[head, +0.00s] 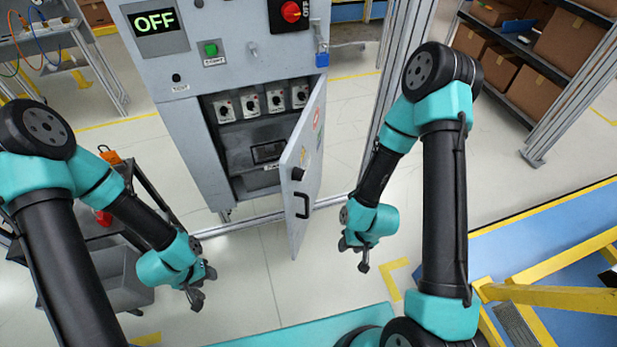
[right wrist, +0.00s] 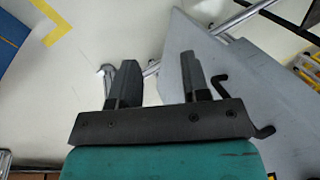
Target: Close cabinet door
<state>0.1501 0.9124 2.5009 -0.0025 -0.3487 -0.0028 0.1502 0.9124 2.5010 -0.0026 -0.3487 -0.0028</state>
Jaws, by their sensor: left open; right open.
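The grey cabinet (head: 187,120) stands at the centre back of the head view. Its door (head: 308,165) is hinged on the right side and swung well open toward me, with a black handle (head: 301,205) and a dark round knob. My right gripper (head: 354,254) is open and empty, to the right of the door and apart from it. In the right wrist view the open jaws (right wrist: 158,85) show, with the grey door (right wrist: 210,75) behind and to the right of them. My left gripper (head: 197,291) is open and empty, left of the door, in front of the cabinet.
Inside the cabinet are several switches (head: 249,103). A dark cart (head: 120,272) stands at left. A shelf of boxes (head: 520,50) is at back right and a yellow frame (head: 555,297) at lower right. Floor shows between the grippers.

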